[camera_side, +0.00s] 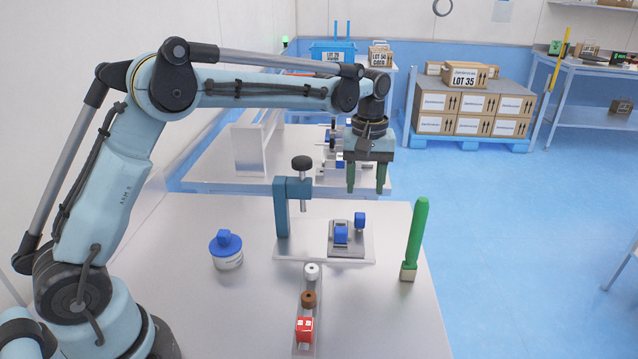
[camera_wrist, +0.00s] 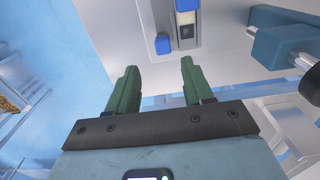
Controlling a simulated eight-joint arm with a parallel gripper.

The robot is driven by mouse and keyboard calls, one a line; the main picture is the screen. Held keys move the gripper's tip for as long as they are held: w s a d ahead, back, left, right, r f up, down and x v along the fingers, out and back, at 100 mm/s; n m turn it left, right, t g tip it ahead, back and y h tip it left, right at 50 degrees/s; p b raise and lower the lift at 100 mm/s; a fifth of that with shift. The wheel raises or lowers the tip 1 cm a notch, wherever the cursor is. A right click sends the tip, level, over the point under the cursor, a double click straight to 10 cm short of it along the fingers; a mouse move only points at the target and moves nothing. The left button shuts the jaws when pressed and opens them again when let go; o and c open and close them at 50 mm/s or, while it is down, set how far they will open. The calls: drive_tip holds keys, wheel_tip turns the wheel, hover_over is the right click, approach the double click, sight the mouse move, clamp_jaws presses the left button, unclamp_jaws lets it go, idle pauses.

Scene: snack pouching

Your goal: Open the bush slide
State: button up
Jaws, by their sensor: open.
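A small grey slide fixture (camera_side: 346,250) sits on a light base plate, with one blue block (camera_side: 341,235) on it and another blue block (camera_side: 360,219) at its back right corner. I take this to be the bush slide. In the wrist view the fixture (camera_wrist: 185,43) shows at the top, with a blue block (camera_wrist: 163,44) at its left. My gripper (camera_side: 367,191) points down with green fingers apart and nothing between them. It is above and behind the fixture, clear of it. The fingers also show in the wrist view (camera_wrist: 158,68).
A teal clamp post (camera_side: 282,208) with a black knob stands left of the fixture. A green-handled tool (camera_side: 418,232) stands upright at the right. A blue-lidded jar (camera_side: 227,252) is at the left. A strip (camera_side: 311,283) in front holds white, brown and red pieces.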

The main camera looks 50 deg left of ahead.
drive_tip(key=shift+r, duration=2.45)
drive_tip(key=shift+s+r, duration=0.1)
drive_tip(key=s+f+m+t, duration=0.3)
drive_tip(key=s+m+t, duration=0.4)
drive_tip(key=s, duration=1.4)
drive_tip(key=shift+a+m, duration=0.4)
drive_tip(key=shift+m, duration=0.6)
drive_tip(key=shift+s, duration=0.1)
